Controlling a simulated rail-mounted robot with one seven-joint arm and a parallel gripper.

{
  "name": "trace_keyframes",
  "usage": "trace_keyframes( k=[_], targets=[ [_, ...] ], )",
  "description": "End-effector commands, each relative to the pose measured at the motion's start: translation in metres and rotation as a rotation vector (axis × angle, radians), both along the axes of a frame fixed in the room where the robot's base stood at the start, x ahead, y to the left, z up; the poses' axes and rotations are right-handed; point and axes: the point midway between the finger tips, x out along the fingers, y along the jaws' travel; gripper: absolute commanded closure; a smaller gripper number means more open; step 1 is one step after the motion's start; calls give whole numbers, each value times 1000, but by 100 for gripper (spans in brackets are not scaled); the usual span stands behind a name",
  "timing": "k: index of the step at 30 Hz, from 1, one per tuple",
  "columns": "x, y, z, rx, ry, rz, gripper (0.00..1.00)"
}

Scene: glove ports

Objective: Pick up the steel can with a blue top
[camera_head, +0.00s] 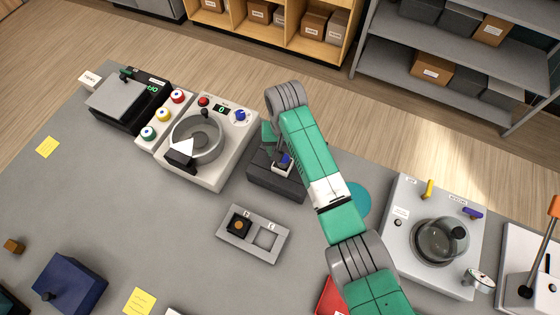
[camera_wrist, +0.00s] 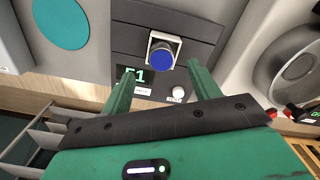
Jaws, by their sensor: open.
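A round blue top (camera_wrist: 167,53) shows in the wrist view, set in a pale square surround on a dark unit (camera_wrist: 205,22). The body under the top is mostly hidden, so I cannot tell how deep it sits. In the head view the same blue top (camera_head: 285,160) shows on the dark unit, partly behind my arm. My gripper (camera_wrist: 160,68) is open and empty, its two green fingers on either side of the blue top, and no contact shows. In the head view my gripper is mostly hidden by my arm.
The unit has a green display (camera_wrist: 137,76) and a pale button (camera_wrist: 178,92). A machine with a round bowl (camera_head: 196,137) stands left of it. A grey two-place tray (camera_head: 254,234) lies in front. A teal disc (camera_head: 358,198) lies to the right, before another machine (camera_head: 410,245).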

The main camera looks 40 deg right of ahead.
Motion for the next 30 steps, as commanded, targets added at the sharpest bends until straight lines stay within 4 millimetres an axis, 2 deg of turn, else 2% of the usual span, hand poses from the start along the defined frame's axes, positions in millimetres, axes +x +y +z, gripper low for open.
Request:
trace_keyframes(
  k=[6, 9, 16, 17, 24, 26, 30],
  targets=[
    [0, 0, -36, 0, 3, 1, 39],
    [0, 0, -47, -1, 1, 1, 39],
    [1, 0, -50, -1, -1, 1, 39],
    [1, 0, -50, -1, -1, 1, 41],
    [1, 0, -50, -1, -1, 1, 88],
    [1, 0, -50, -1, -1, 1, 96],
    [1, 0, -49, -1, -1, 1, 96]
  ],
)
